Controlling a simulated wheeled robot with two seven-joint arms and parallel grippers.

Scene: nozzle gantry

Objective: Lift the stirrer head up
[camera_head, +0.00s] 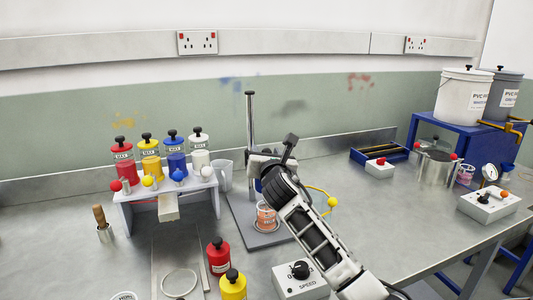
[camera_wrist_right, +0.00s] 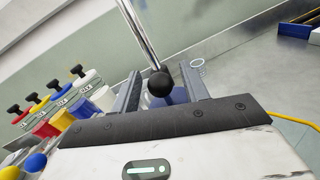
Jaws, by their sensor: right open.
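The stirrer stand has a bright upright pole (camera_head: 250,115) on a flat grey base plate (camera_head: 243,222). The stirrer head (camera_head: 254,163) is on the pole, and my right arm hides much of it in the head view. An orange pot (camera_head: 266,216) stands on the plate below. In the right wrist view a black ball knob (camera_wrist_right: 160,84) shows between the two fingers of my right gripper (camera_wrist_right: 160,74). The fingers are open and apart, one on each side of the knob; contact is not clear. The pole (camera_wrist_right: 140,35) rises behind. My left gripper is out of view.
A white rack (camera_head: 150,195) with red, yellow, blue and white bottles stands left of the stirrer. A clear jug (camera_head: 225,175) is close by. A speed box (camera_head: 300,280) and loose bottles (camera_head: 218,257) are in front. A yellow cable (camera_wrist_right: 290,118) runs at right.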

